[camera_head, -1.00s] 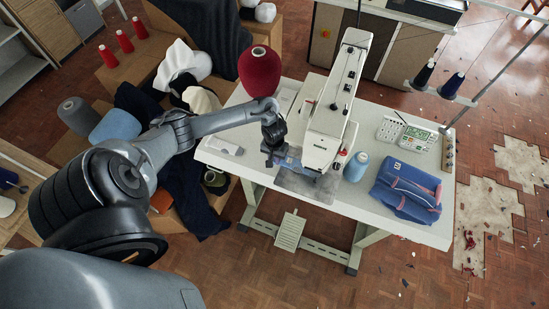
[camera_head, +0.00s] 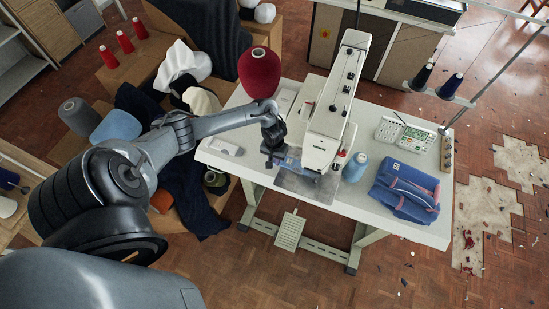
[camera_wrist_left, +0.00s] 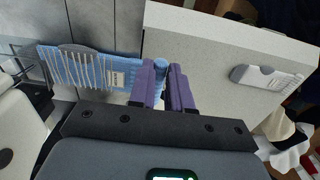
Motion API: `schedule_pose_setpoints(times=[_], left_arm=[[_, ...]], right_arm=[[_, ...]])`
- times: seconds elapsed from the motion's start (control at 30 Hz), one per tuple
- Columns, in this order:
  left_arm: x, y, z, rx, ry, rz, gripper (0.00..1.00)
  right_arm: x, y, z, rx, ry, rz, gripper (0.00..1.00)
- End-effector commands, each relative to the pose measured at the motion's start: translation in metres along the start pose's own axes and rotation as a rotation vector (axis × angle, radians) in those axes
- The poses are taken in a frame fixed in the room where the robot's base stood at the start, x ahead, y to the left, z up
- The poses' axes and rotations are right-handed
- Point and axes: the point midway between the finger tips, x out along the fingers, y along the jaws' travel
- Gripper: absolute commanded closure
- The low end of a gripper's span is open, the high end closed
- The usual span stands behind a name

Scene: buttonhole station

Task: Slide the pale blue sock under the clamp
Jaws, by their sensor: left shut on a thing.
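The pale blue sock (camera_wrist_left: 128,66) lies flat beside the sewing machine, with pale zigzag lines across it and a small light label. It also shows in the head view (camera_head: 292,164), just left of the machine head. My left gripper (camera_wrist_left: 166,84) has purple fingers closed on the sock's near end. In the head view my left gripper (camera_head: 272,157) is low over the table, left of the machine. The clamp is hard to make out; a dark wire frame (camera_wrist_left: 28,62) shows by the sock's far end. I cannot tell whether the sock is under it. My right gripper is out of view.
The white machine (camera_head: 330,115) stands just right of my gripper. A red yarn cone (camera_head: 260,72) is behind, a blue thread cone (camera_head: 355,168) and a blue bag (camera_head: 405,190) are to the right.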

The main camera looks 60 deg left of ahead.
Motion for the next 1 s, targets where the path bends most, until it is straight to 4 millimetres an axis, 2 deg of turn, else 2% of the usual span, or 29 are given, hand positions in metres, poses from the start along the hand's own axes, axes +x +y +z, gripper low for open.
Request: schedule_pose_setpoints(times=[1.0], left_arm=[[-0.0002, 0.0000, 0.0000, 0.000, 0.000, 0.000, 1.00]], right_arm=[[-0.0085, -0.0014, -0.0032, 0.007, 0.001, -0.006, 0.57]])
